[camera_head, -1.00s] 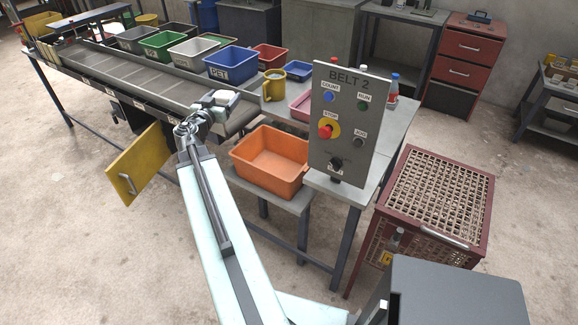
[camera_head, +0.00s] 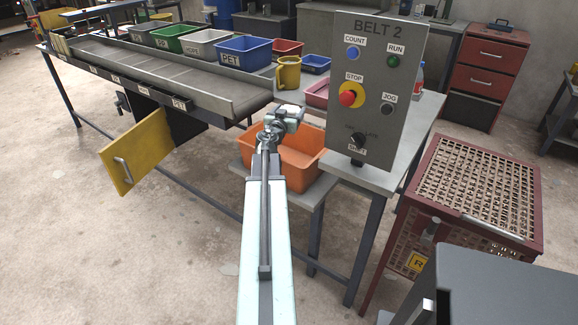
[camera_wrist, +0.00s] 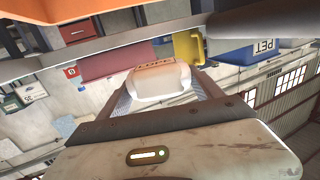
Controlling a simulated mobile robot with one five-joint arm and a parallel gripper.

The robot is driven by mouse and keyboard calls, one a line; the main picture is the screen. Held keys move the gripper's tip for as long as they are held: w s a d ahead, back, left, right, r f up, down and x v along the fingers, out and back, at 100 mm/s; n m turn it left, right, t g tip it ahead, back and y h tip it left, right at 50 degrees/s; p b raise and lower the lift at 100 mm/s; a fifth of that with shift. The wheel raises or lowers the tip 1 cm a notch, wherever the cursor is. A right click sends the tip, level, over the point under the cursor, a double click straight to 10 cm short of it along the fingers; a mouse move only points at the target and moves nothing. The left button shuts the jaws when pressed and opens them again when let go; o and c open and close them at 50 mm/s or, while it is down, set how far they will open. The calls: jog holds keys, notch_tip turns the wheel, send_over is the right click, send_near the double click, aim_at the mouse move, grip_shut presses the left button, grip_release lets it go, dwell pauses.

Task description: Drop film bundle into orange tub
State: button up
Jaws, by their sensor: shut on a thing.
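My gripper (camera_head: 284,116) is shut on the film bundle, a pale, whitish rounded piece (camera_wrist: 160,82) seen between the fingers in the wrist view. In the head view the bundle is too small to tell apart from the gripper. The orange tub (camera_head: 305,176) sits on a low grey shelf beside the conveyor's end. An orange edge (camera_wrist: 60,8) shows at the top of the wrist view.
The grey BELT 2 panel (camera_head: 376,85) stands upright just right of the tub. The conveyor (camera_head: 190,88) and blue PET bin (camera_head: 244,56) lie behind. A yellow mug (camera_head: 288,73) stands near the bench edge. A red mesh cage (camera_head: 470,190) is at right.

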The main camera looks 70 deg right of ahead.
notch_tip(320, 180, down, 6)
jog(key=b, duration=0.5)
jog(key=shift+r+b, duration=0.1)
jog(key=shift+b, duration=0.3)
jog(key=o, duration=1.4)
jog(key=shift+a, duration=0.1)
jog(key=a, duration=0.7)
jog(key=shift+s+a+r, duration=0.15)
jog(key=shift+s+a, duration=0.1)
jog(key=shift+a, duration=0.05)
